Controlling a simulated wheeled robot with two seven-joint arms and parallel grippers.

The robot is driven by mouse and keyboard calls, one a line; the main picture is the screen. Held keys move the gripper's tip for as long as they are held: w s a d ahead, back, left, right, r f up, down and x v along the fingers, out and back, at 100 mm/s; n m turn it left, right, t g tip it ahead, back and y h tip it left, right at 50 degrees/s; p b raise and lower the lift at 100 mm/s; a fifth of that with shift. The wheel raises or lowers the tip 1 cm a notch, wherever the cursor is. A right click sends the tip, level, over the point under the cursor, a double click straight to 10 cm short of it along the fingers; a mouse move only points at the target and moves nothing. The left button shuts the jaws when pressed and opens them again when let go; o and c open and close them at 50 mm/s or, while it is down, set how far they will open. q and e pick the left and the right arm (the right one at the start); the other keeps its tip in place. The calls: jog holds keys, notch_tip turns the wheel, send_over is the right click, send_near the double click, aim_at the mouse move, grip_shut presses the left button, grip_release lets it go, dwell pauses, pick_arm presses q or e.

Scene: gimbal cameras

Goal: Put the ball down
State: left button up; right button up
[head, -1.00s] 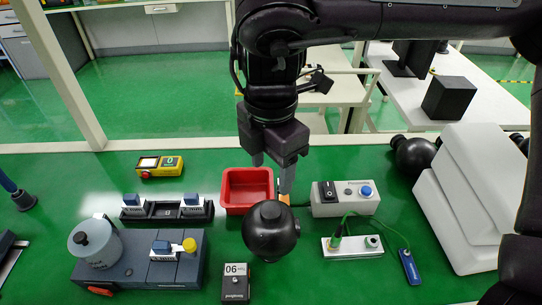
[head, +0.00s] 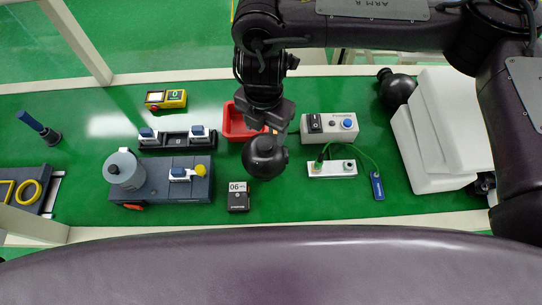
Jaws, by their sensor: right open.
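A dark ball-shaped object (head: 265,157) with a small round face shows near the middle of the table. It overlaps the lower end of my right gripper (head: 266,128) in the picture. The gripper points down beside the red tray (head: 233,122). Its jaws are open; the fingertips are mostly hidden, and I cannot tell whether they touch the ball. A similar dark ball (head: 398,92) stands at the right beside a white stepped block. My left gripper is not in view.
A grey control box (head: 342,137) and a white socket strip (head: 332,169) lie right of the ball. A small black box marked 06 (head: 238,203) is in front. A grey device (head: 171,188) and a yellow box (head: 166,99) are left. Green table right of the black box is clear.

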aim_at(265, 142)
jog(key=shift+f, duration=0.85)
jog(key=f, duration=0.1)
jog(key=f+p, duration=0.2)
jog(key=f, duration=0.1)
jog(key=shift+w+f, duration=0.1)
jog(key=shift+w, duration=0.2)
jog(key=shift+f, duration=0.2)
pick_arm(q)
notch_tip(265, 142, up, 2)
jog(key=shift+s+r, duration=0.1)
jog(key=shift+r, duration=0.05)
pick_arm(e)
jog(key=shift+r, duration=0.1)
grip_shut()
